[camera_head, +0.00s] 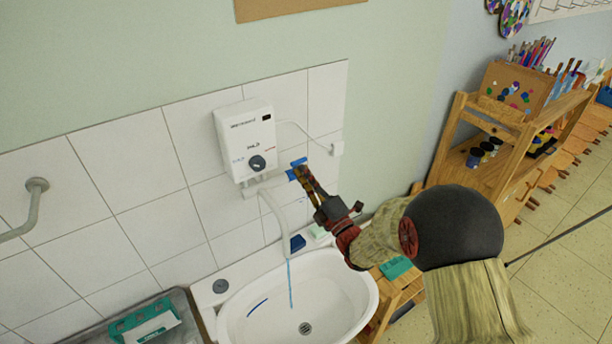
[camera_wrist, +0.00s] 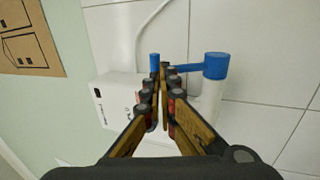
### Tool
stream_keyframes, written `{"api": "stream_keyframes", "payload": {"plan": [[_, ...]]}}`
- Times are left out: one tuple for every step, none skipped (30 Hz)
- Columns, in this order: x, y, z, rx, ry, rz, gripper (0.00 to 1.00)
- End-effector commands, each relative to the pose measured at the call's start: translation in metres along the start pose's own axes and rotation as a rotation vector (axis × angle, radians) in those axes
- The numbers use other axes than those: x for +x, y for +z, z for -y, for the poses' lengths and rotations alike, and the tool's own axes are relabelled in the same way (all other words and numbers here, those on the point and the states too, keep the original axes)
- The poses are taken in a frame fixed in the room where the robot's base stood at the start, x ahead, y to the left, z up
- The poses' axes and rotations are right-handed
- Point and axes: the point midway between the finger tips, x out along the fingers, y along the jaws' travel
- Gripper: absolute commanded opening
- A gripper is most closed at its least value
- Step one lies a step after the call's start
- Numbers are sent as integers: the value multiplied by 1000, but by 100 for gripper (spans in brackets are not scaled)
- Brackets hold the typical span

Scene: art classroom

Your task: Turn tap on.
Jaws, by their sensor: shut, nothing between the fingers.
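The tap is a white curved spout (camera_head: 272,212) under a white water heater (camera_head: 246,140) on the tiled wall. A thin blue stream of water (camera_head: 290,282) runs from the spout's end down into the white sink (camera_head: 345,290). The tap's blue lever handle (camera_head: 297,168) sits at the right of the heater's underside; in the wrist view the blue handle (camera_wrist: 215,66) reaches behind the fingertips. My gripper (camera_head: 300,172) is shut and empty, its fingertips right at the blue handle. I cannot tell whether they touch it. The fingers hide part of the handle.
A dark blue item (camera_head: 297,243) and a pale green item (camera_head: 319,231) lie on the sink's back rim. A grey grab bar (camera_head: 36,186) is on the left wall. A wooden shelf (camera_head: 480,135) with art supplies stands at the right.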

Motion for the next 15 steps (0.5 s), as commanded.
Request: {"api": "stream_keyframes", "payload": {"plan": [[0,0,0,0,0,0,0],[0,0,0,0,0,0,0],[0,0,0,0,0,0,0],[0,0,0,-1,1,0,0],[0,0,0,-1,2,0,0],[1,0,0,-1,3,0,0],[2,0,0,-2,3,-1,0],[2,0,0,-2,3,-1,0],[3,0,0,-2,3,-1,0],[4,0,0,-3,4,-1,0],[5,0,-1,-3,4,-1,0],[7,0,-1,-2,3,-1,0],[8,0,-2,-2,4,-1,0],[9,0,-2,-2,3,-1,0],[10,0,-3,-2,3,-1,0]]}}
